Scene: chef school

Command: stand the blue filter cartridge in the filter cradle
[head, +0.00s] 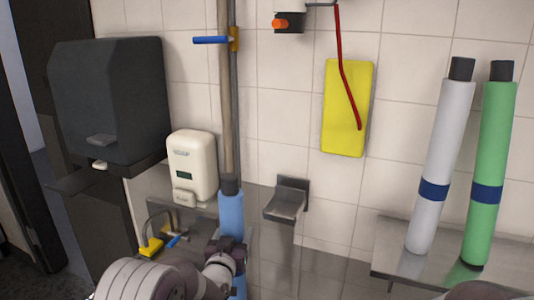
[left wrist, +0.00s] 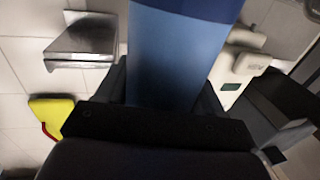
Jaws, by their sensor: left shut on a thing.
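The blue filter cartridge (head: 231,212) is light blue with a dark cap and stands nearly upright in the head view. My left gripper (head: 230,250) is shut on it below the cap. In the left wrist view the cartridge (left wrist: 172,60) runs up between the fingers (left wrist: 165,98), with a dark blue band at the top edge. A metal wall bracket, apparently the filter cradle (head: 284,205), is empty, right of the cartridge; it also shows in the left wrist view (left wrist: 82,38). The cartridge's lower end is hidden. My right gripper is not in view.
A white cartridge (head: 441,165) and a green cartridge (head: 494,145) stand on a metal shelf (head: 395,255) at right. Poles (head: 227,90) rise behind the blue cartridge. A soap dispenser (head: 191,160) and dark dispenser (head: 110,95) are left; a yellow board (head: 340,110) hangs above right.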

